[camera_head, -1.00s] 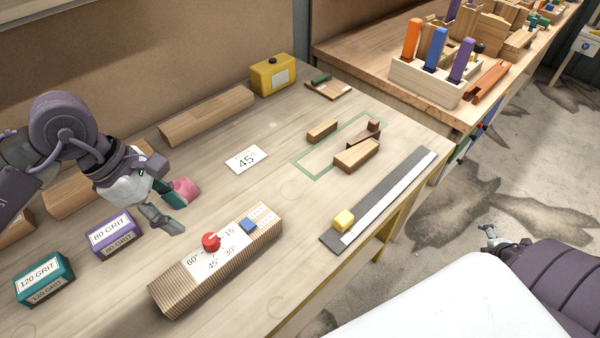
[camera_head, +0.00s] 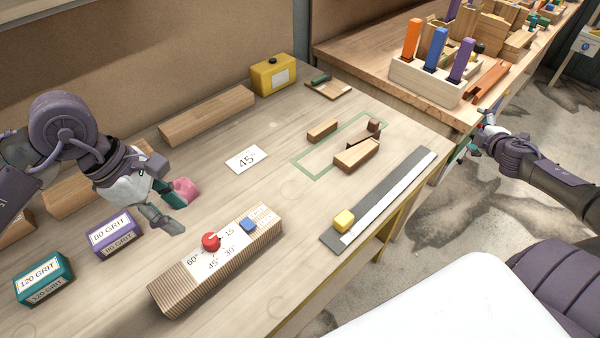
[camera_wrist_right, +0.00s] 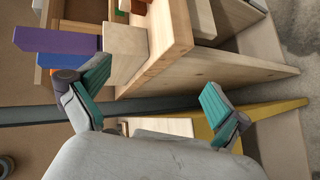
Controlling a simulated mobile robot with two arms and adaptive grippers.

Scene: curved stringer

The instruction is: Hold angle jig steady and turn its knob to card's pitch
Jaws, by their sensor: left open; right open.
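The angle jig (camera_head: 217,262) is a long ribbed wooden block at the front of the bench. Its white dial face is marked 60, 45, 30 and 15, with a red knob (camera_head: 211,242) and a small blue block (camera_head: 248,225) on top. The white card (camera_head: 247,159) reads 45° and lies flat behind the jig. My left gripper (camera_head: 176,212) is open above the bench, left of and behind the jig, apart from it. My right gripper (camera_head: 474,137) is off the bench's right side, far from the jig; the right wrist view shows it open and empty (camera_wrist_right: 160,105).
Purple 80 grit (camera_head: 113,234) and teal 120 grit (camera_head: 44,280) blocks stand left of the jig. A pink lump (camera_head: 186,190) lies by my left gripper. A dark strip with a yellow block (camera_head: 344,220) lies to the right. A second bench (camera_head: 375,62) stands near my right gripper.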

